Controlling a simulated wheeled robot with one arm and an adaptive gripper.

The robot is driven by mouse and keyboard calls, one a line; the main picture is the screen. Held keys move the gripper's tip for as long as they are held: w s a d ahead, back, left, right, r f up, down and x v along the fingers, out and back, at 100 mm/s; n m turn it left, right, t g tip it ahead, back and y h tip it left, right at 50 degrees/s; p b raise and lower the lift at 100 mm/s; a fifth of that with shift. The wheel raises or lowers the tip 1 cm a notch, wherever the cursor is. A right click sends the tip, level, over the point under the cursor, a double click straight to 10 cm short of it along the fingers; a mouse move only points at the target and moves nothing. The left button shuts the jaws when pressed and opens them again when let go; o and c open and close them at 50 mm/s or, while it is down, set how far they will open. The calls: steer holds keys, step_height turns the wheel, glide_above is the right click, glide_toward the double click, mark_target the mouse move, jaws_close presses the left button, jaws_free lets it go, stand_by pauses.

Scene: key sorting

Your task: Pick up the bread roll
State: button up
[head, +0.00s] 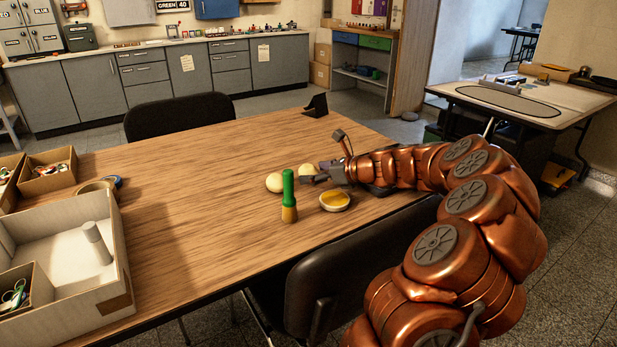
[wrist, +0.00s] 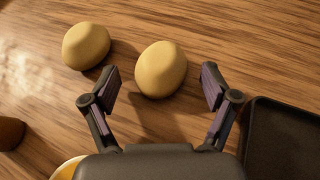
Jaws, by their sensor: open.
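Two pale, smooth, rounded things that look like bread rolls lie on the wooden table. In the wrist view, one roll (wrist: 161,69) lies just ahead of and partly between my open fingers, and the other roll (wrist: 86,46) lies to its left, outside the left finger. In the head view, the left roll (head: 275,182) is in plain sight and the other roll (head: 306,170) is partly hidden by my gripper (head: 318,174). My gripper (wrist: 158,95) is open and empty, with its fingers on either side of the nearer roll's close end. I see no contact.
A green-handled brush (head: 289,199) stands upright near the rolls, beside a small bowl with yellow contents (head: 335,201). A dark flat tray (wrist: 285,138) lies right of my gripper. Boxes (head: 100,260) fill the table's left end. A black chair (head: 345,262) stands at the near edge.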

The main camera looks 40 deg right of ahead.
steer(key=shift+w+a+f, duration=0.15)
steer(key=shift+w+f, duration=0.1)
steer(key=shift+w, duration=0.3)
steer(key=c, duration=1.2)
steer(key=shift+r, duration=0.1)
steer(key=shift+c, duration=0.2)
